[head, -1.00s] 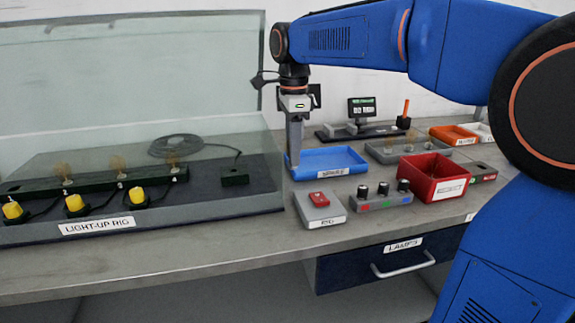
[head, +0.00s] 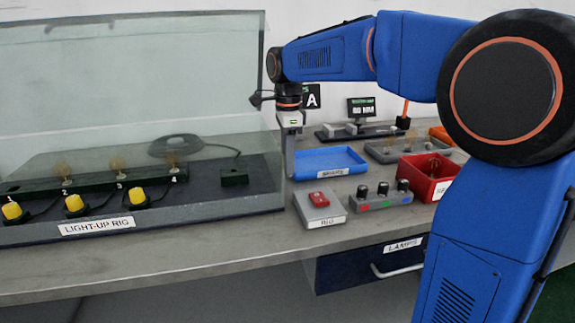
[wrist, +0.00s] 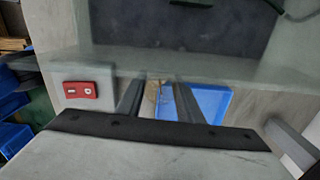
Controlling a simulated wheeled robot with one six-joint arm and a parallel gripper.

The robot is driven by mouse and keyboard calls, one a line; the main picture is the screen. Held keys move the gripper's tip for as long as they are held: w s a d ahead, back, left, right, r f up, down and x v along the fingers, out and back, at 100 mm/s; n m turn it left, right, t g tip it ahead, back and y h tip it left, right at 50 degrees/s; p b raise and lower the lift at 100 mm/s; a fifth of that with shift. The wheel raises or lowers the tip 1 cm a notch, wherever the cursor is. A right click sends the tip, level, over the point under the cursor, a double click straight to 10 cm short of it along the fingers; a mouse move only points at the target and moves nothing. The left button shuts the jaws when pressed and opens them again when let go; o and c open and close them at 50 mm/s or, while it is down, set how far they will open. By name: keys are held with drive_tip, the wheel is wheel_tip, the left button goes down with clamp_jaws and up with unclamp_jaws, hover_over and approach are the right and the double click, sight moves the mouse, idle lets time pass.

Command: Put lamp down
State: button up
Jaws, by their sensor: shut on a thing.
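My gripper (head: 290,173) points down beside the left end of the blue tray labelled SPARES (head: 330,171). In the wrist view, my gripper (wrist: 158,103) is shut on a small amber lamp (wrist: 157,93), seen between its two dark fingers. The lamp cannot be made out in the head view. The blue tray (wrist: 212,103) shows in the wrist view, behind and to the right of the fingers. How high the lamp is above the bench cannot be told.
The light-up rig (head: 205,203) with a clear screen stands left, several amber lamps on its bar. A grey box with a red switch (head: 318,199) and a knob box (head: 381,199) stand in front. A red bin (head: 425,186) and a grey lamp rack (head: 390,150) are right.

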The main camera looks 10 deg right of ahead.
drive_tip(key=shift+f, duration=0.75)
drive_tip(key=shift+w+f, duration=0.2)
drive_tip(key=shift+f, duration=0.15)
drive_tip(key=o, duration=1)
drive_tip(key=shift+o, duration=0.2)
